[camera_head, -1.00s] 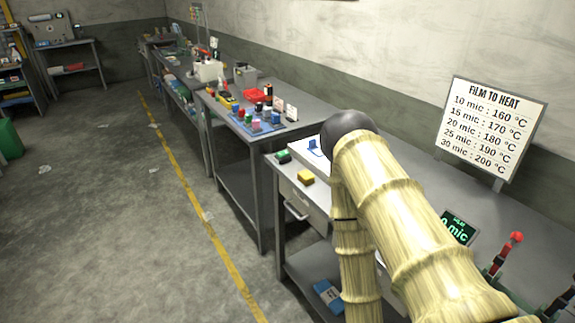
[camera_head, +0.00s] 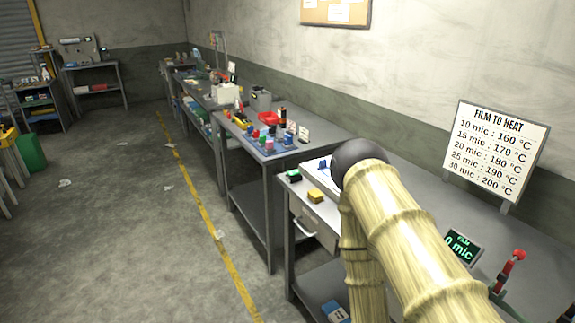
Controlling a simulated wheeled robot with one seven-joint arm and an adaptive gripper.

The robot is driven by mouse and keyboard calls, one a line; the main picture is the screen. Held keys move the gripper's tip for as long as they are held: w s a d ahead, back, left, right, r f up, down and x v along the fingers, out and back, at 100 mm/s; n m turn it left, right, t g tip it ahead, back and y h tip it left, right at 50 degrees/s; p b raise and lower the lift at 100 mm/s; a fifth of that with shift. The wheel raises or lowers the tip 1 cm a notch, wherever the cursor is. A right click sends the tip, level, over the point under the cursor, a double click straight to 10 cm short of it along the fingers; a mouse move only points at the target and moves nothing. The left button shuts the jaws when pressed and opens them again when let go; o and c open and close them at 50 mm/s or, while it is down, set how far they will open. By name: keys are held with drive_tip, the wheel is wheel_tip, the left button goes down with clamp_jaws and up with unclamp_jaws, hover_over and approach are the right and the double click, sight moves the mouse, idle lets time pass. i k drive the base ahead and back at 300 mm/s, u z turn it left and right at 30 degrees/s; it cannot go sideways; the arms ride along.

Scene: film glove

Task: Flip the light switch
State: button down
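I cannot make out a light switch on the walls in view. My arm, with tan ringed links and a dark round joint, fills the lower right and hides part of the near bench. My gripper is not in view. A lever with a red knob (camera_head: 519,256) stands at the right edge of the near bench, but I cannot tell what it works.
The near bench (camera_head: 408,184) carries a film-to-heat sign (camera_head: 497,150), a small green-lettered display (camera_head: 462,247) and a yellow block (camera_head: 316,195). More cluttered benches line the wall beyond. A corkboard (camera_head: 336,11) hangs above. The floor (camera_head: 120,230) left of the yellow line is mostly open.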

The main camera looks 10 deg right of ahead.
sight(293, 174)
drive_tip(key=u, duration=0.1)
drive_tip(key=i, duration=0.85)
drive_tip(key=z, duration=0.15)
